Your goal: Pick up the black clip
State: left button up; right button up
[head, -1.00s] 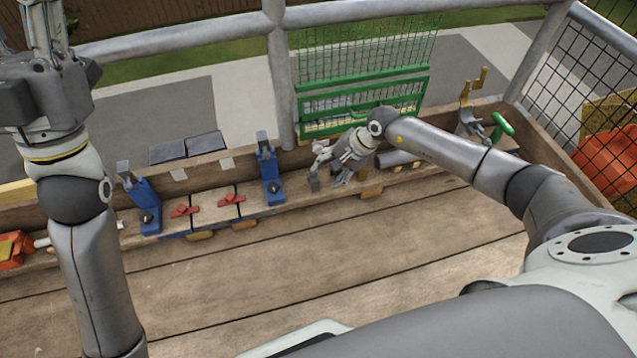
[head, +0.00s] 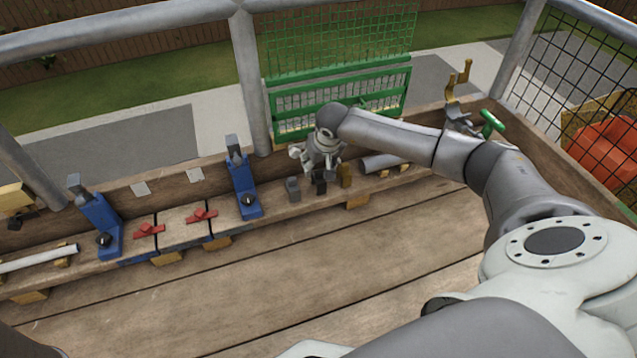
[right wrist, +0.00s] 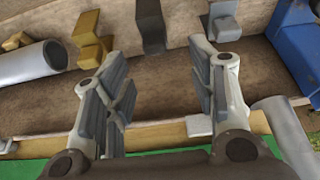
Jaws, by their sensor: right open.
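The black clip (head: 320,182) stands on the wooden ledge between a grey clip (head: 293,189) and a brass-coloured clip (head: 345,176). My right gripper (head: 319,166) points down just above and behind the black clip, open and empty. In the right wrist view, the black clip (right wrist: 150,25) stands at the top, beyond the open fingers (right wrist: 157,62) and roughly in line with the gap between them. The brass clip (right wrist: 91,42) is to its left and the grey clip (right wrist: 223,20) to its right. My left gripper is out of view.
A blue clamp (head: 243,188) stands left of the clips, and a grey tube (head: 383,162) lies to their right. A green mesh gate (head: 340,95) rises behind. Red clips (head: 201,216) lie farther left. The plank floor (head: 280,270) in front is clear.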

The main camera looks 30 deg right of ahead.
aim_at(319, 171)
jog(key=shift+f+b, duration=0.45)
jog(key=shift+f, duration=0.15)
jog(key=b+x, duration=0.1)
jog(key=x, duration=0.1)
jog(key=b+x, duration=0.1)
jog(key=b, duration=0.1)
jog(key=shift+s+d+f+b, duration=0.1)
jog(key=shift+d+f+b, duration=0.15)
jog(key=shift+f, duration=0.2)
jog(key=shift+w+f+b, duration=0.2)
jog(key=shift+f+b, duration=0.05)
jog(key=shift+b, duration=0.05)
jog(key=shift+r, duration=0.1)
jog(key=c, duration=1.1)
